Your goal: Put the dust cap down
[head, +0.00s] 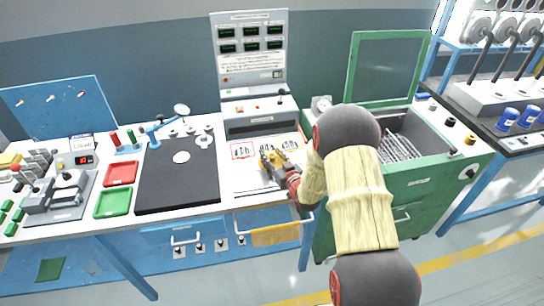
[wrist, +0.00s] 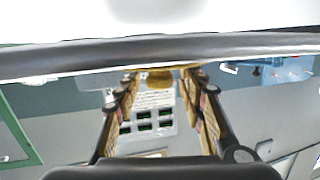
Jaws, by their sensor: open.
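My gripper (head: 268,160) reaches low over the white bench top in front of the grey console. In the wrist view its two fingers (wrist: 160,90) stand apart. A small tan-brown rounded piece (wrist: 160,78), perhaps the dust cap, shows between the fingertips there; I cannot tell whether it touches them or the bench. In the head view the gripper hides this spot, and I cannot make out the cap for sure. A red-outlined marked square (head: 242,151) lies just left of the gripper, and a yellow-marked one (head: 290,146) lies just right of it.
The grey console (head: 252,60) stands behind the gripper. A black mat (head: 178,175) lies to the left, with a red tray (head: 121,173) and a green tray (head: 113,203) beyond it. An open green cabinet (head: 410,150) is at the right. A yellow cloth (head: 275,236) hangs in front.

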